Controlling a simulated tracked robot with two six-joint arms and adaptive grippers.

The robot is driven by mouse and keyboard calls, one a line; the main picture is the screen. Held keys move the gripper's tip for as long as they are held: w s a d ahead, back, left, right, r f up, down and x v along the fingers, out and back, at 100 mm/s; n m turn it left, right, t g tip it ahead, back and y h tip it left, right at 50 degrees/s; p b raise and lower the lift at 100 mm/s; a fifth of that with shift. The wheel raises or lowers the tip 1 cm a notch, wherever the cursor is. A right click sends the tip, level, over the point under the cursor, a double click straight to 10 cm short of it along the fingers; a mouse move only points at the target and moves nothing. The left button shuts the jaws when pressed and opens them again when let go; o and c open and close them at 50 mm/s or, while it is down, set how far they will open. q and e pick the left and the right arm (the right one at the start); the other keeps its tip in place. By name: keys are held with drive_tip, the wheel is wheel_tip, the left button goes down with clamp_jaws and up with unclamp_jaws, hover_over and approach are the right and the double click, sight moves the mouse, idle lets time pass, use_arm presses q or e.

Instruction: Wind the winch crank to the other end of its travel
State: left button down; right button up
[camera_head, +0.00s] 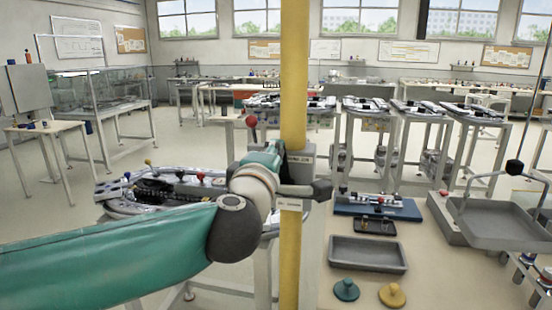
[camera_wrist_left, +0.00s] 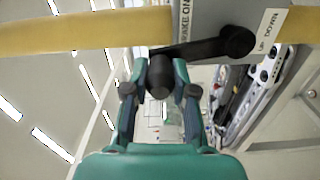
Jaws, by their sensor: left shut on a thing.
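The winch (camera_head: 302,160) is a grey box on a yellow post in the head view. Its crank shows in the left wrist view as a dark arm (camera_wrist_left: 205,50), running left from a round hub to a black handle (camera_wrist_left: 160,78). My left gripper (camera_wrist_left: 160,90) is shut on this handle, with a teal finger on each side. In the head view my left gripper (camera_head: 273,155) is at the post, partly hidden by its own wrist. A dark crank end (camera_head: 322,190) shows right of the post. My right gripper is out of view.
The yellow post (camera_head: 292,70) stands upright close to my left arm. A red ball knob (camera_head: 251,121) is left of it. A workbench at right carries a grey tray (camera_head: 368,266), a teal knob (camera_head: 346,290) and a yellow knob (camera_head: 393,295).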

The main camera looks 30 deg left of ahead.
use_arm(q)
drive_tip(key=shift+a+f, duration=0.1)
drive_tip(key=c, duration=0.9)
unclamp_jaws()
drive_tip(key=shift+c, duration=0.2)
drive_tip(key=shift+s, duration=0.1)
drive_tip(key=shift+s+d, duration=0.2)
drive_tip(key=shift+s, duration=0.3)
drive_tip(key=v, duration=1)
drive_tip(key=shift+s, duration=0.4)
drive_tip(key=shift+w+d, duration=0.1)
drive_tip(key=shift+d, duration=0.05)
